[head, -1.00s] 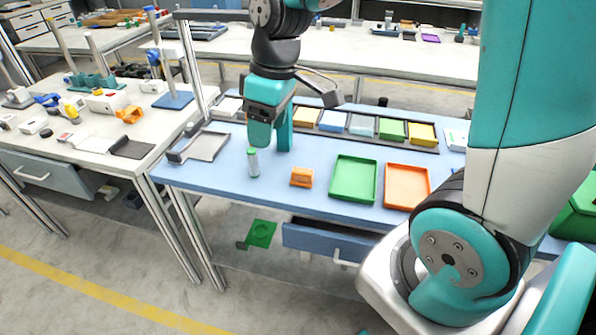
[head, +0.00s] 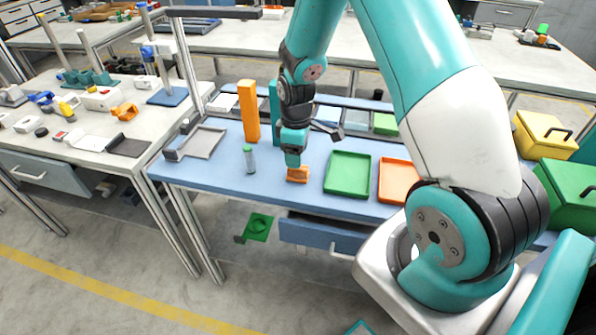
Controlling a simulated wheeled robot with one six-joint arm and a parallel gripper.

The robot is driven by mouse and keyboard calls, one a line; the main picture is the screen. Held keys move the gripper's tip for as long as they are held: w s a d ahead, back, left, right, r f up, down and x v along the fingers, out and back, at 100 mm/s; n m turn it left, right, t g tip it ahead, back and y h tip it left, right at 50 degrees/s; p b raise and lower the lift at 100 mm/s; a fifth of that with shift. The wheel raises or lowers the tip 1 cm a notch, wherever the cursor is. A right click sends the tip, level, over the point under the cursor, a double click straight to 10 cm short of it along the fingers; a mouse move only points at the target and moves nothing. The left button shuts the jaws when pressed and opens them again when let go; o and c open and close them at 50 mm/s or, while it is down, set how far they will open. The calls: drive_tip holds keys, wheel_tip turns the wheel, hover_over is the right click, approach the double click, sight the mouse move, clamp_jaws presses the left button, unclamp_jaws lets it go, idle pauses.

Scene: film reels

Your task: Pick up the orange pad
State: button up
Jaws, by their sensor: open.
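A small orange piece (head: 298,175), likely the orange pad, sits on the blue-topped table (head: 225,178) near its front edge, left of a green tray. My gripper (head: 293,164) points down right at this piece and covers its upper part. My gripper is open. Whether the fingers touch the piece or stand around it cannot be told from this view.
A small green-capped bottle (head: 249,160) stands left of my gripper, with a tall orange block (head: 248,110) behind it. A green tray (head: 348,176) and an orange tray (head: 397,178) lie to the right. A grey tray (head: 204,143) is at far left.

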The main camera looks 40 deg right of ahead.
drive_tip(key=shift+s+d+f+p, duration=0.1)
drive_tip(key=shift+f+p, duration=0.25)
drive_tip(key=shift+f, duration=1.05)
drive_tip(key=shift+s+f+p, duration=0.1)
drive_tip(key=shift+f+p, duration=0.2)
drive_tip(key=shift+f, duration=1.05)
drive_tip(key=c, duration=1.1)
wheel_tip(320, 180, up, 20)
drive_tip(key=shift+r+b, duration=0.1)
drive_tip(key=shift+b, duration=0.6)
drive_tip(key=shift+o, duration=1.3)
drive_tip(key=shift+c, duration=0.5)
